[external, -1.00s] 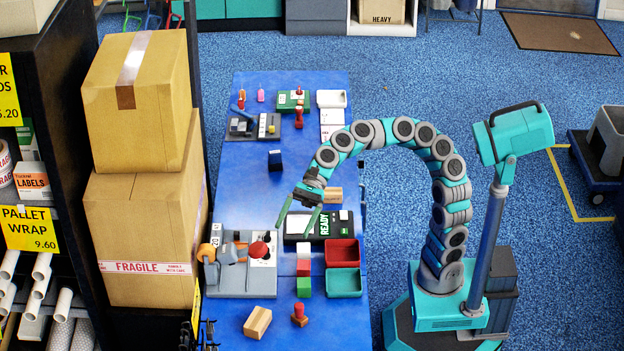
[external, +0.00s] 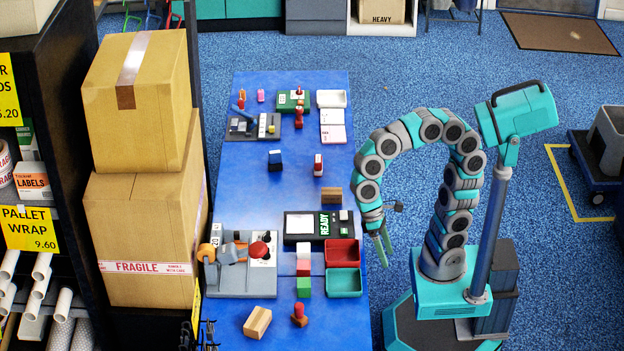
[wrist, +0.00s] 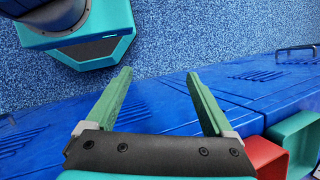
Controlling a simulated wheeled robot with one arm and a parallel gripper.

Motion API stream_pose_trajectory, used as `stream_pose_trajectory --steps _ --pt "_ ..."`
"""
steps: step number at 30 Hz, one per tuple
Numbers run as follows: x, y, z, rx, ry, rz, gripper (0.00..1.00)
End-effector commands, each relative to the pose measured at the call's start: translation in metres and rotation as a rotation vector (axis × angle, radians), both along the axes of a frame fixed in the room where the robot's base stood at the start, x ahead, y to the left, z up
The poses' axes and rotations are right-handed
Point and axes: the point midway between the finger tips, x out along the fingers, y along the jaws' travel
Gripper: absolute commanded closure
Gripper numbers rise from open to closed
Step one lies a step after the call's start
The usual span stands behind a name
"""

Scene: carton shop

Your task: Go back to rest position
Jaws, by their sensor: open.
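My gripper (external: 380,249) hangs from the curled arm just right of the blue bench (external: 238,182) in the external view, beside the red bin (external: 343,252). Its green fingers point down. In the wrist view, the fingers (wrist: 158,103) stand wide apart with nothing between them. Below them are the bench's blue edge (wrist: 155,92) and the blue speckled floor (wrist: 200,40).
A teal bin (external: 344,283) sits in front of the red one. A black READY device (external: 302,227), wooden blocks, stamps and a grey fixture (external: 240,285) stand on the bench. Stacked cartons (external: 140,235) rise at its left. Open floor (external: 440,80) lies behind my arm.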

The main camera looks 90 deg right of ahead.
Motion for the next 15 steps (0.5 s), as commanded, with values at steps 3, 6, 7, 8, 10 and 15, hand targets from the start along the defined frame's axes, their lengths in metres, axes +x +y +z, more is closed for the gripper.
stream_pose_trajectory --steps 3,6,7,8,10,15 --pt "-0.024 -0.065 -0.045 -0.135 -0.015 0.083 0.13" --pt "-0.044 -0.112 -0.07 -0.205 -0.063 0.143 0.13" --pt "-0.048 -0.121 -0.074 -0.215 -0.081 0.158 0.13" --pt "-0.053 -0.128 -0.078 -0.222 -0.1 0.171 0.13" --pt "-0.061 -0.142 -0.088 -0.235 -0.135 0.199 0.13" --pt "-0.076 -0.161 -0.101 -0.251 -0.192 0.244 0.13"
